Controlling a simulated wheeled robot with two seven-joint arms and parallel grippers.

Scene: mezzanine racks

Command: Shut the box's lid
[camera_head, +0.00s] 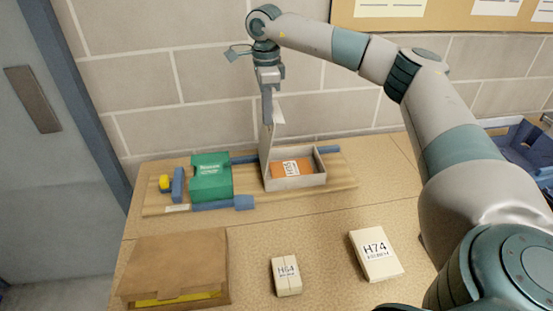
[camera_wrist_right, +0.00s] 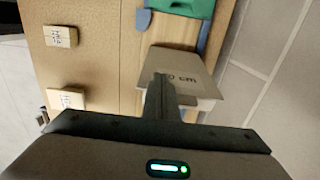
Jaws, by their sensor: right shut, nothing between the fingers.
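The grey-white open box (camera_head: 308,182) sits on a wooden board, with an orange H-marked item (camera_head: 291,168) inside. Its lid (camera_head: 266,152) stands about upright along the box's left side. The right wrist view shows a lid panel (camera_wrist_right: 196,72) with "cm" printed on it. My right gripper (camera_head: 268,118) is shut and empty, pointing down at the lid's top edge. In the right wrist view the shut fingers (camera_wrist_right: 161,82) overlap the panel; I cannot tell if they touch it. My left gripper is not in view.
A green box (camera_head: 210,178) stands left of the box, among blue strips on the board (camera_head: 335,170). A brown box (camera_head: 175,268) and two small white boxes, H64 (camera_head: 286,276) and H74 (camera_head: 375,254), lie in front. A block wall is behind; a blue bin (camera_head: 520,148) is right.

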